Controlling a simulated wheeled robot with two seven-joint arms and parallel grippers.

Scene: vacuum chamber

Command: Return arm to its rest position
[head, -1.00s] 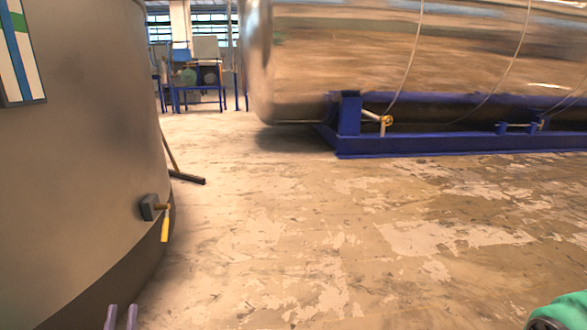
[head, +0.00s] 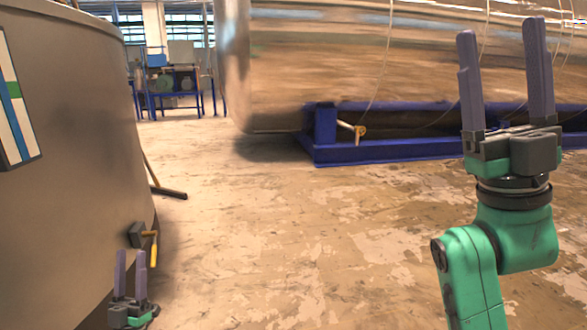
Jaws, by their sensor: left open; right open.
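My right gripper (head: 503,75) is raised at the right of the head view, with its two purple-grey fingers pointing up and spread apart. It is open and empty, on a green arm that rises from the bottom edge. My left gripper (head: 131,272) is low at the bottom left, fingers up and apart, open and empty. It appears in front of the lower part of the large grey tank (head: 75,130), just below a valve with a yellow handle (head: 153,247). Whether it touches the tank cannot be told.
A long shiny metal cylinder (head: 330,60) lies on a blue frame (head: 380,152) at the back right. Blue work tables (head: 178,95) stand far back. The worn floor (head: 290,240) between is clear.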

